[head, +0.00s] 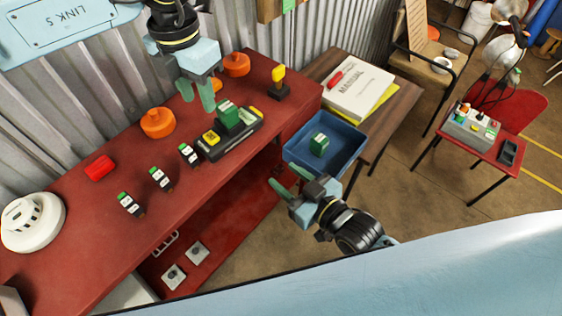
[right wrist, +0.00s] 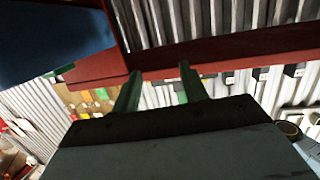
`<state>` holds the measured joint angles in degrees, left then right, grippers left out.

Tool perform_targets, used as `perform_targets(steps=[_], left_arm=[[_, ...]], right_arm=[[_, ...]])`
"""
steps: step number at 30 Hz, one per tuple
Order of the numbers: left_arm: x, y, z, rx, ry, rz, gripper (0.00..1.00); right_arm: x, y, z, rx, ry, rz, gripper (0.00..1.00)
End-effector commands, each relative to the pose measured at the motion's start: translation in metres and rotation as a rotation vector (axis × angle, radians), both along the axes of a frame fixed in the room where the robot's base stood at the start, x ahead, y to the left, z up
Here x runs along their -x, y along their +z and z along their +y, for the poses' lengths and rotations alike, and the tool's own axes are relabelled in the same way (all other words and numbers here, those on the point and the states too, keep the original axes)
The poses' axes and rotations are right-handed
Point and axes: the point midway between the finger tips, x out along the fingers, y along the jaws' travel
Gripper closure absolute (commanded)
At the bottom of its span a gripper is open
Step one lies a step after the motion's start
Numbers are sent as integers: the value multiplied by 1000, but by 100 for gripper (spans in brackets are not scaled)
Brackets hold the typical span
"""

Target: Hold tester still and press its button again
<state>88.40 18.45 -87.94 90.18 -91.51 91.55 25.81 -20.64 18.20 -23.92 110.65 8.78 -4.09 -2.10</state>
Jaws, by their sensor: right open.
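The tester (head: 243,140) appears to be the long black unit on the red bench, with a yellow button (head: 210,138) at its near-left end and a green block (head: 228,117) seated in its middle. My left gripper (head: 197,104) is above and just left of the tester, fingers pointing down and apart, with nothing visible between them. I cannot tell whether a finger touches the tester. My right gripper (head: 284,182) is open and empty, beyond the bench's front edge near the blue tray. Its green fingers also show apart in the right wrist view (right wrist: 160,70); the tester is not clear there.
The blue tray (head: 297,152) holds a green block (head: 319,145). Several small green-and-black blocks (head: 160,179), orange discs (head: 157,123), a red piece (head: 99,168) and a white round detector (head: 32,222) stand on the bench. A yellow-topped stand (head: 278,83) is behind the tester.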

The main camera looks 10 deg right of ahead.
Motion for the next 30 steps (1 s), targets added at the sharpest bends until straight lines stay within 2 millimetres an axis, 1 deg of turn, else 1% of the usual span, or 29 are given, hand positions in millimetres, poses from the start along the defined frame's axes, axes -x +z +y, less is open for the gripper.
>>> perform_targets(steps=[1, 3, 6, 9, 11, 14, 17, 24, 30], left_arm=[[0, 0, 0, 0, 0, 0, 64], [0, 0, 0, 0, 0, 0, 64], [0, 0, 0, 0, 0, 0, 64], [0, 0, 0, 0, 0, 0, 64], [0, 0, 0, 0, 0, 0, 64], [0, 0, 0, 0, 0, 0, 64], [0, 0, 0, 0, 0, 0, 64], [0, 0, 0, 0, 0, 0, 64], [0, 0, 0, 0, 0, 0, 64]], right_arm=[[2, 22, 6, -23, 16, -40, 56], [4, 45, 12, -50, 33, -81, 56], [7, 67, 17, -76, 50, -121, 56], [7, 78, 20, -90, 57, -140, 56], [5, 81, 22, -94, 59, -146, 56], [-4, 82, 28, -95, 59, -147, 56], [-18, 82, 37, -96, 59, -148, 56], [-59, 82, 62, -94, 59, -147, 56], [-88, 81, 80, -94, 59, -146, 56]])
